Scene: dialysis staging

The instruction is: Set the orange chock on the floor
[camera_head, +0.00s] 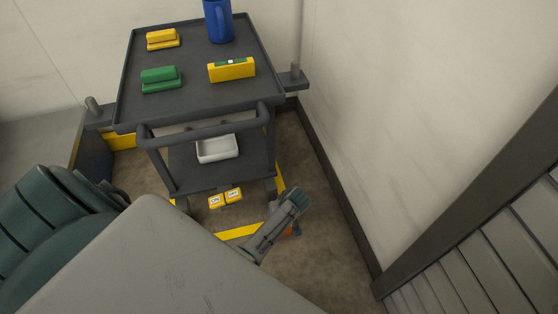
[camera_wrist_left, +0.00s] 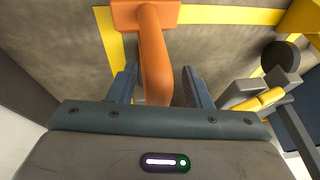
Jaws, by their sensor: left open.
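The orange chock (camera_wrist_left: 145,15) has a block-like base and a long rounded handle. In the left wrist view its base appears to rest on the floor, over the yellow tape line. Its handle reaches back between the two fingers of my left gripper (camera_wrist_left: 160,82), which are open with gaps on both sides. In the head view my left gripper (camera_head: 290,205) is low beside the cart's front right, and only a small orange part of the chock (camera_head: 296,229) shows behind it. My right gripper is not in view.
A dark cart (camera_head: 190,112) stands in the corner, holding yellow and green items and a blue jug (camera_head: 218,20). A white tray (camera_head: 217,148) sits on its lower shelf. Yellow pedals (camera_head: 225,198) are near its foot. A wall and slatted panel (camera_head: 490,240) bound the right side.

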